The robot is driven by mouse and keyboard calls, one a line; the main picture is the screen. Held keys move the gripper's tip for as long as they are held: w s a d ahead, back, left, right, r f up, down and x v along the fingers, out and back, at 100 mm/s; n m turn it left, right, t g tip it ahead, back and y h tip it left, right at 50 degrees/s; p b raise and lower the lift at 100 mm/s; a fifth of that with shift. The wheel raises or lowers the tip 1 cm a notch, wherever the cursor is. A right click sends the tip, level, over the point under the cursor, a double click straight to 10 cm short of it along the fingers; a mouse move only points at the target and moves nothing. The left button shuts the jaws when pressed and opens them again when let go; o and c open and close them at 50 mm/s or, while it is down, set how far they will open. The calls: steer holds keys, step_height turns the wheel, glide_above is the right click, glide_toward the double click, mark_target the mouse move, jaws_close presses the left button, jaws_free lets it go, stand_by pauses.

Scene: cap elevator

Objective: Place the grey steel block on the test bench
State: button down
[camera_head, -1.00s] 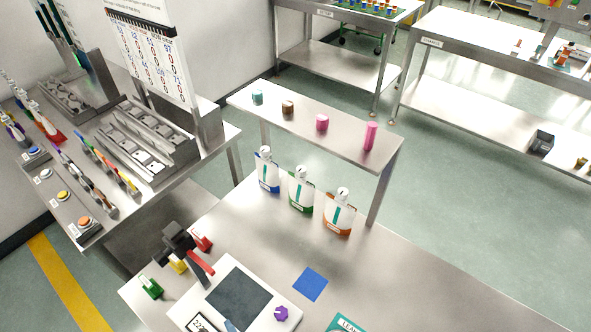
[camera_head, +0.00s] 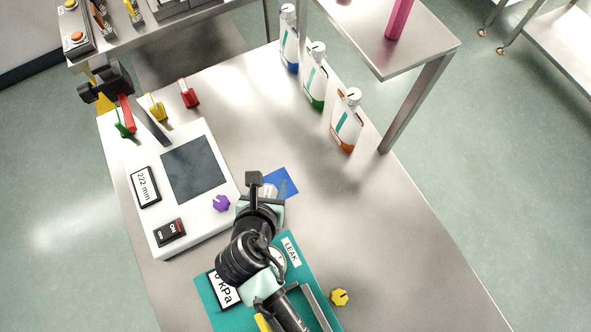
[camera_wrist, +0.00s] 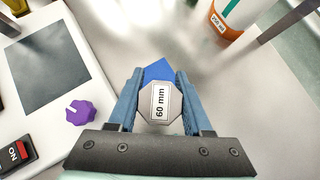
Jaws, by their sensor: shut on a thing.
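The grey steel block (camera_wrist: 174,104), an octagonal piece with a "60 mm" label, sits between the two blue fingers of my gripper (camera_wrist: 159,76) in the wrist view. My gripper is shut on it. Beyond it lies the blue square (camera_wrist: 157,70) on the steel bench top, partly hidden by the block. In the head view my gripper (camera_head: 268,192) is over the near part of the blue square (camera_head: 285,180), on the bench (camera_head: 390,235). The block is mostly hidden there by my arm. I cannot tell whether the block touches the surface.
A white device (camera_head: 215,150) with a dark pad and a purple knob (camera_head: 221,203) stands left of my gripper. A teal leak panel (camera_head: 212,308) and a yellow knob (camera_head: 340,297) are nearer. Several bottles, one orange-banded (camera_head: 346,122), stand behind. The bench's right side is clear.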

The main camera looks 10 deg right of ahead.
steer(key=w+d+m+g+h+b, duration=0.3)
steer(key=w+m+h+b, duration=0.1)
steer(key=w+m, duration=0.15)
steer(key=shift+m, duration=0.55)
step_height(320, 180, down, 9)
steer(key=shift+r+b, duration=0.1)
steer(key=shift+b, duration=0.55)
steer(key=shift+c, duration=1.6)
jaws_free()
steer(key=shift+s, duration=0.15)
